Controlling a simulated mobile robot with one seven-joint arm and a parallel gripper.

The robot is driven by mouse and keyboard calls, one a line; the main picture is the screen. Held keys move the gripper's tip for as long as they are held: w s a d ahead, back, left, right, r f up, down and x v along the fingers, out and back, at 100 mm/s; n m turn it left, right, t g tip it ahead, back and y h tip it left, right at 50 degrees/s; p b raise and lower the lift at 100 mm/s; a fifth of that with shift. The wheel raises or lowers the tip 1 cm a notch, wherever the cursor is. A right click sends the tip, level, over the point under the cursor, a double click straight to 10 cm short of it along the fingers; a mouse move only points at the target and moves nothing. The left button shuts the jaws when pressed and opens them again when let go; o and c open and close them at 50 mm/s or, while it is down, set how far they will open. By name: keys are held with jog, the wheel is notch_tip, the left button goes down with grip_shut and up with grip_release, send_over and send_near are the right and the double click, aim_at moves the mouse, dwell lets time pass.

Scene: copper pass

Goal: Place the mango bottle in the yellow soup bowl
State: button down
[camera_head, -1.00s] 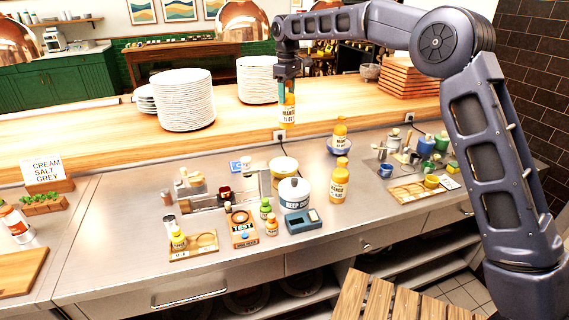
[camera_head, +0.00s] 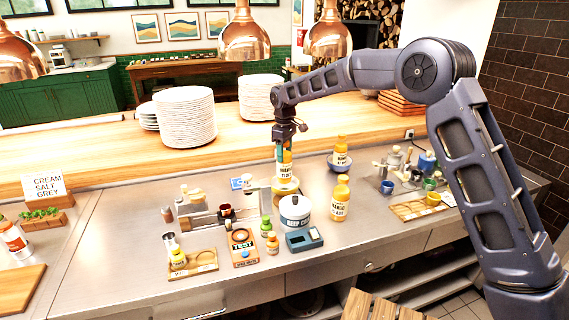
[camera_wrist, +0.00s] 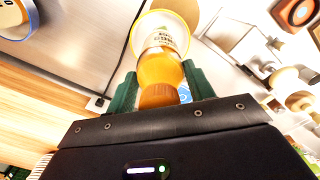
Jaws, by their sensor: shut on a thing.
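My gripper (camera_head: 284,146) is shut on a mango bottle (camera_head: 285,170), which is yellow-orange with a white label and held upright. The bottle's lower end is at the yellow soup bowl (camera_head: 286,190), behind the white lidded pot. In the wrist view the green fingers (camera_wrist: 158,90) grip the bottle (camera_wrist: 158,68) near its cap, and the bowl's yellow rim (camera_wrist: 191,27) surrounds its far end. I cannot tell whether the base touches the bowl's floor. A second mango bottle (camera_head: 340,200) stands on the counter to the right. A third bottle (camera_head: 341,146) stands in a blue bowl (camera_head: 341,166).
The white pot (camera_head: 295,214) and a blue-grey device (camera_head: 304,240) stand just in front of the bowl. Plate stacks (camera_head: 186,118) stand on the wooden ledge behind. Copper lamps (camera_head: 244,40) hang above.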

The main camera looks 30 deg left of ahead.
jog(key=shift+f, duration=2.35)
jog(key=c, duration=0.6)
grip_release()
jog(key=shift+f, duration=0.15)
jog(key=shift+o, duration=0.2)
notch_tip(320, 180, up, 12)
jog(key=shift+r, duration=0.15)
